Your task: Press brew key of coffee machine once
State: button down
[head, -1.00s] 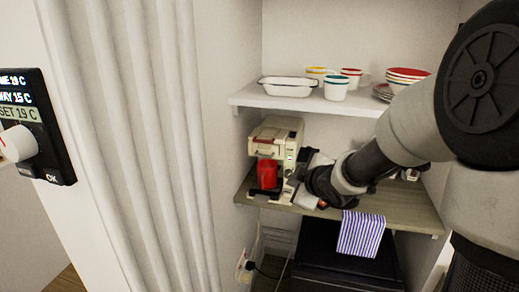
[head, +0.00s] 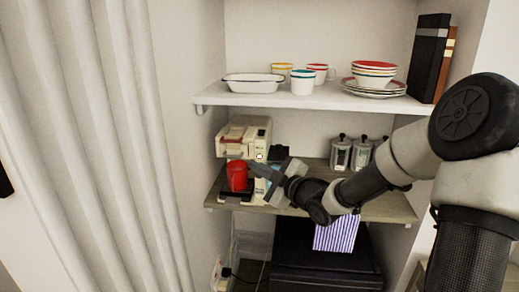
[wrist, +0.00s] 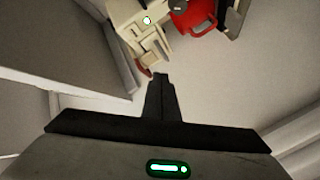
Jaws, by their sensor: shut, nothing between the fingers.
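The cream coffee machine (head: 243,136) stands at the left end of the wooden shelf, with a red mug (head: 237,177) at its front. A small bright round key (head: 259,156), whitish with a red tint, shows on its front to the right of the mug. The key also shows near the top of the wrist view (wrist: 147,20), with the machine (wrist: 122,10) and mug (wrist: 200,14) around it. My gripper (head: 252,165) is shut and empty, its tip just in front of the machine, close below the key in the head view. The tip appears apart from the key in the wrist view (wrist: 160,76).
The white shelf (head: 320,101) above holds dishes and mugs. A ribbed white panel (head: 120,150) borders the left.

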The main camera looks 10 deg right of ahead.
aim_at(262, 153)
jog(key=shift+w+d+p, duration=0.15)
jog(key=shift+w+d, duration=0.25)
jog(key=shift+w, duration=0.9)
jog(key=shift+w+d+p, duration=0.2)
jog(key=shift+w+d, duration=0.25)
jog(key=shift+w, duration=0.9)
jog(key=shift+w+d+p, duration=0.15)
jog(key=shift+w+d, duration=0.25)
jog(key=shift+w, duration=0.9)
jog(key=shift+w+d, duration=0.15)
jog(key=shift+w, duration=0.2)
jog(key=shift+w+d, duration=0.15)
jog(key=shift+w, duration=0.25)
jog(key=shift+s, duration=0.1)
jog(key=shift+s+a+b, duration=0.25)
jog(key=shift+s+b, duration=0.25)
jog(key=shift+s, duration=0.2)
jog(key=shift+s+a+b, duration=0.25)
jog(key=shift+s, duration=0.55)
jog(key=shift+s+a+b, duration=0.25)
jog(key=shift+s+a, duration=0.05)
jog(key=shift+s, duration=0.5)
jog(key=shift+s+a+b, duration=0.25)
jog(key=shift+s, duration=0.55)
